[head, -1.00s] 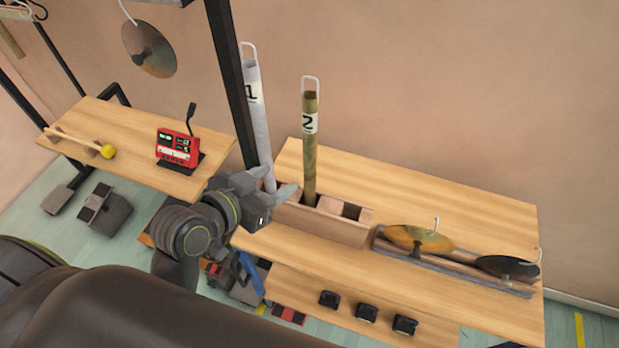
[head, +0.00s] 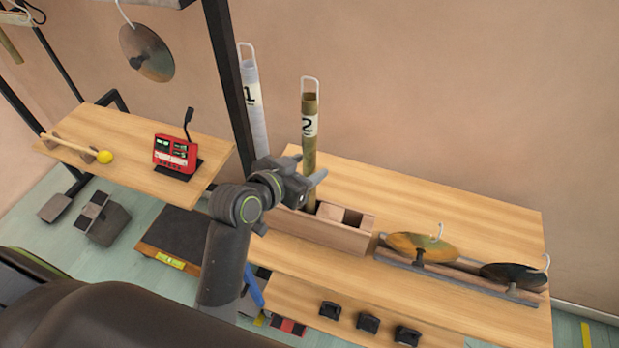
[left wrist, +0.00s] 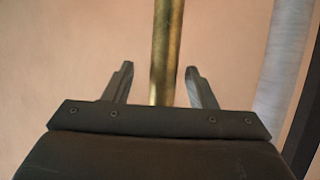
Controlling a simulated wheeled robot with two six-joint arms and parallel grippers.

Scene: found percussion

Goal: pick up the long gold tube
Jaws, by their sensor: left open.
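The long gold tube (head: 309,143) stands upright in a wooden box (head: 325,232) on the right table. It has a white label "2" and a pale wire loop on top. My left gripper (head: 312,170) is open, with its fingertips close to the tube's lower part in the head view. My right gripper is not in view.
A silver tube (head: 254,110) labelled "1" stands left of the gold one, beside a black post (head: 228,75). Two discs (head: 421,246) lie on a rack at the right. A red device (head: 176,153) and a yellow-headed mallet (head: 105,157) are on the left table.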

